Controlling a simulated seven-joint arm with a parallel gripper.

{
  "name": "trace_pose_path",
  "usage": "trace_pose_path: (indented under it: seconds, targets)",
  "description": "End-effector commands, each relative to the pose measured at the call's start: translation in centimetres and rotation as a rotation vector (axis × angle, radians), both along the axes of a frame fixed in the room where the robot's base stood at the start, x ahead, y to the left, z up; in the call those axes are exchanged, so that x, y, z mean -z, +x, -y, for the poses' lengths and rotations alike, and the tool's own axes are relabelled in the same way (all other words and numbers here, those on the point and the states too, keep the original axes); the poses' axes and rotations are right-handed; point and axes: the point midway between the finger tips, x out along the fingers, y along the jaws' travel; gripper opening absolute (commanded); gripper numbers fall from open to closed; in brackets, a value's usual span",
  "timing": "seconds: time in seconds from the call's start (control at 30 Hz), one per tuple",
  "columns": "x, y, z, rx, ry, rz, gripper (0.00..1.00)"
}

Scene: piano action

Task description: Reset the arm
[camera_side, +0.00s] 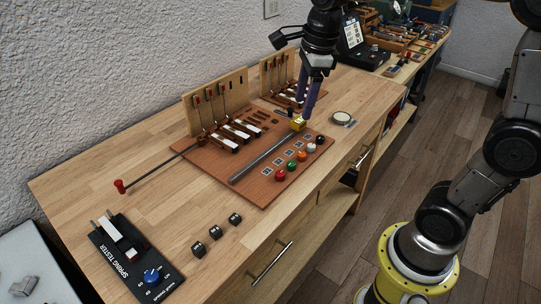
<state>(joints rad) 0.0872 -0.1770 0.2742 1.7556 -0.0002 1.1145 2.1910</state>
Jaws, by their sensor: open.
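My gripper (306,108) is open, pointing down over the right part of the reddish-brown board (215,178) on the workbench. Its purple fingers reach down near a small yellow block (297,124) at the far end of a grey metal rail (262,158). I cannot tell whether the fingers touch the block. My arm comes in from the top right.
A wooden piano action model (217,108) stands at the board's back left, with a second one (280,75) behind. Coloured knobs (291,166) line the board's front right. A red-tipped rod (119,186), small black cubes (214,232) and a spring tester (128,254) lie left. A round dish (341,118) sits right.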

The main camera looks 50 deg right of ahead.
Motion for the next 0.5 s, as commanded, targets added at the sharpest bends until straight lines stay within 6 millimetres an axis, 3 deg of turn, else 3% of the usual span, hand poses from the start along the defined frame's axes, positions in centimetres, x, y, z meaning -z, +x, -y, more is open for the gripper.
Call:
trace_pose_path:
  seconds: [0.03,0.1,0.2,0.5]
  targets:
    - [-1.4,-2.0,-0.6,-0.088,-0.019,0.047,0.62]
    - [-2.5,-4.6,-1.2,-0.254,-0.059,0.099,0.62]
    - [-3.0,-7.7,-1.9,-0.499,-0.130,0.155,0.62]
    - [-1.6,-14.4,-2.8,-1.198,-0.384,0.239,0.62]
